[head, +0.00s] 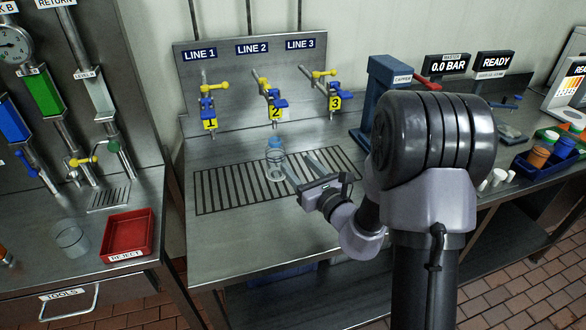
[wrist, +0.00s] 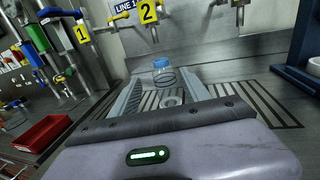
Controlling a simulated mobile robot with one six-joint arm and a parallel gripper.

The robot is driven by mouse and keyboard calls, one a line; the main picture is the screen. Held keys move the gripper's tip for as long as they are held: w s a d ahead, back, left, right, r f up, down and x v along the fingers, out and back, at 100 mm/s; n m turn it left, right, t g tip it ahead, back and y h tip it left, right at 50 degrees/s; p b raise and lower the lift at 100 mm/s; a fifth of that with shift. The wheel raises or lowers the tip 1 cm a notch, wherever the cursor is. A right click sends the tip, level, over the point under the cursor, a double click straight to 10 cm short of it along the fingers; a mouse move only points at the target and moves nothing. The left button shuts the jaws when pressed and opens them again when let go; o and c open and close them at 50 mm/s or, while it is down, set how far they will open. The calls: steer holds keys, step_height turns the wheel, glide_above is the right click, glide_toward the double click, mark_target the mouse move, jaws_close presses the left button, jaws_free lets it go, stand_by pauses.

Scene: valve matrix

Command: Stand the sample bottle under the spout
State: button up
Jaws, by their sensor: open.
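The sample bottle (head: 275,163) is clear with a blue top and stands upright on the slotted drain grate (head: 215,190). In the head view it is below and in front of the valve tagged 2 (head: 275,113); exact alignment with that spout is hard to tell. My gripper (head: 299,164) is open and low over the grate, just right of the bottle. In the wrist view the bottle (wrist: 163,75) appears between and just beyond the tips of my open gripper (wrist: 164,84). No contact is visible.
Valves tagged 1 (head: 209,118) and 3 (head: 334,102) flank the middle one on the back panel. A blue capper (head: 385,90) stands right. A red reject tray (head: 128,233) and clear beaker (head: 72,238) are on the left bench. The front bench is clear.

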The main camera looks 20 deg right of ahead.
steer(key=s+a+r+n+g+y, duration=0.45)
steer(key=s+a+n, duration=0.2)
steer(key=a, duration=0.25)
steer(key=s+a+r+n+g+y, duration=0.45)
steer(key=s+a+n, duration=0.2)
steer(key=a, duration=0.25)
steer(key=s+f+n+g+h, duration=0.3)
steer(key=s+n+g+h, duration=0.25)
steer(key=s+n, duration=0.85)
steer(key=s+d+n+t+h, duration=0.1)
steer(key=s+d+t+h, duration=0.2)
steer(key=s+d+h, duration=0.3)
steer(key=d, duration=0.3)
steer(key=shift+d+r+n, duration=0.2)
steer(key=shift+d+n, duration=0.05)
steer(key=shift+n, duration=0.15)
